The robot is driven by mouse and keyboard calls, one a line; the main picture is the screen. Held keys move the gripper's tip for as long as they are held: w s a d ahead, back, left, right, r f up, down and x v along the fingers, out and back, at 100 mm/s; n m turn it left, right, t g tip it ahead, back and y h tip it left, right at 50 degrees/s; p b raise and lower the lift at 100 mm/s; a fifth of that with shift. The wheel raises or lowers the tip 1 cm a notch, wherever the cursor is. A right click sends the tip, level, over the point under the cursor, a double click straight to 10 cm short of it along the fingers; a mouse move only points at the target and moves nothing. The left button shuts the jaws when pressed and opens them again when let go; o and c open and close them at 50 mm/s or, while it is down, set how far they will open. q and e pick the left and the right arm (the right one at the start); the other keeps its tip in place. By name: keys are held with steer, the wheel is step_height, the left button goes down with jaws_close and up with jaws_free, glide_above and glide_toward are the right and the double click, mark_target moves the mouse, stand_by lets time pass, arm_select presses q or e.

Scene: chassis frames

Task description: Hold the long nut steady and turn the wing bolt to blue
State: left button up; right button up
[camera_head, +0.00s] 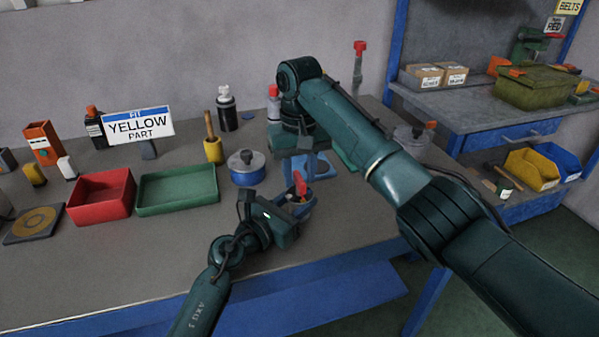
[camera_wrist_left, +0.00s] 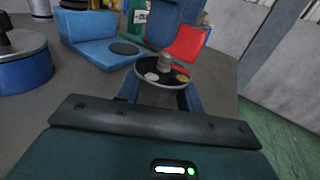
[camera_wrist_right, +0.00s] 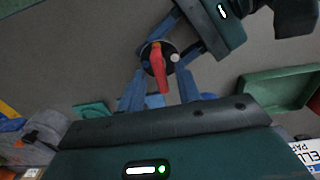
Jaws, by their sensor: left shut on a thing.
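The wing bolt has a red wing (camera_head: 299,186) that stands above the bench, and it also shows in the right wrist view (camera_wrist_right: 157,66). Beneath it is a dark disc (camera_wrist_left: 147,76) with a white and a yellow dot in the left wrist view. My left gripper (camera_wrist_left: 160,95) is shut on the long nut under this disc; the nut itself is mostly hidden. My right gripper (camera_wrist_right: 162,82) points down from above. Its blue fingers are apart, one on each side of the red wing, with gaps showing.
A blue round tin (camera_head: 247,175), a green tray (camera_head: 178,189) and a red tray (camera_head: 100,196) stand to the left. A blue angled block (camera_wrist_left: 95,40) is behind the left gripper. A sign (camera_head: 139,126) reads "FIT YELLOW PART".

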steer(key=shift+f, duration=0.2)
jaws_close()
stand_by(0.3)
